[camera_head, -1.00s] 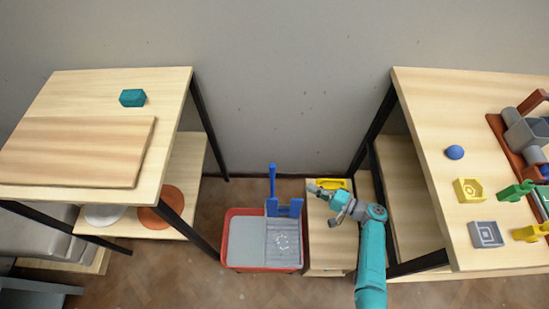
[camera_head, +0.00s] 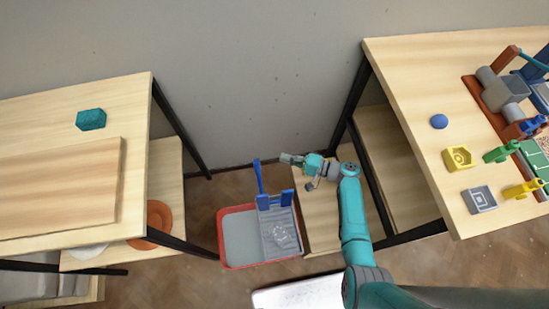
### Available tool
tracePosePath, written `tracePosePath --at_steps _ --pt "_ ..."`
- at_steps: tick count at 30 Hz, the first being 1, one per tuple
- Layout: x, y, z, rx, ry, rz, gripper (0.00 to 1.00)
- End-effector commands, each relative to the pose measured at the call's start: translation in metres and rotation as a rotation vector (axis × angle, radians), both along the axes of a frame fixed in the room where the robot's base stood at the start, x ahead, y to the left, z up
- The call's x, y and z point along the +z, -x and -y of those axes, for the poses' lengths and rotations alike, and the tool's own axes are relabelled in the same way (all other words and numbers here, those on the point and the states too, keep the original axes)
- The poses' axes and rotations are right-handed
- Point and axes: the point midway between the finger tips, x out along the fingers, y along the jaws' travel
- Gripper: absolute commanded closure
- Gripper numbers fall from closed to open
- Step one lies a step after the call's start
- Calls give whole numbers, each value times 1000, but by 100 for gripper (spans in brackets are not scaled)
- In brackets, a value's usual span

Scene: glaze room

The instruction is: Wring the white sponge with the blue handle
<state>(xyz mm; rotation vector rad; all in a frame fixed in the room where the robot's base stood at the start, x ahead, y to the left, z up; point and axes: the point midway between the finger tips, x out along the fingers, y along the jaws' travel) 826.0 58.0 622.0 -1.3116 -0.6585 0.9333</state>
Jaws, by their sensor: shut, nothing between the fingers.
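A red-rimmed bucket (camera_head: 224,240) stands on the floor in the middle, with pale grey inside its left half. A grey ribbed wringer part (camera_head: 272,222) with a whitish speckled patch (camera_head: 283,237) fills its right half. A blue handle (camera_head: 259,177) rises from the wringer's back, with blue brackets (camera_head: 287,197) beside it. I cannot make out a separate white sponge. My gripper (camera_head: 287,158) is shut and empty, pointing left above the back of the low wooden stand, to the right of the blue handle and apart from it.
The low wooden stand (camera_head: 318,215) is right of the bucket. A right table (camera_head: 415,85) holds a blue ball (camera_head: 439,121), yellow and grey blocks and clamps. A left table (camera_head: 60,105) holds a teal block (camera_head: 91,119) and a board (camera_head: 70,190). Dark table legs flank the bucket.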

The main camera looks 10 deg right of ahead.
Motion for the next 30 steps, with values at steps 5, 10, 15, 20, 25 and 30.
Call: tracePosePath --at_steps 5,10,15,20,25,30 --pt "-3 -13 -25 6 1 -1 100" --pt "-5 -28 -51 6 0 0 100" --pt "-8 -40 -71 4 0 -1 100" --pt "-9 -38 -82 2 0 -1 100" --pt "-6 -24 -84 1 1 -1 100" --pt "-3 -12 -86 1 0 -1 100"
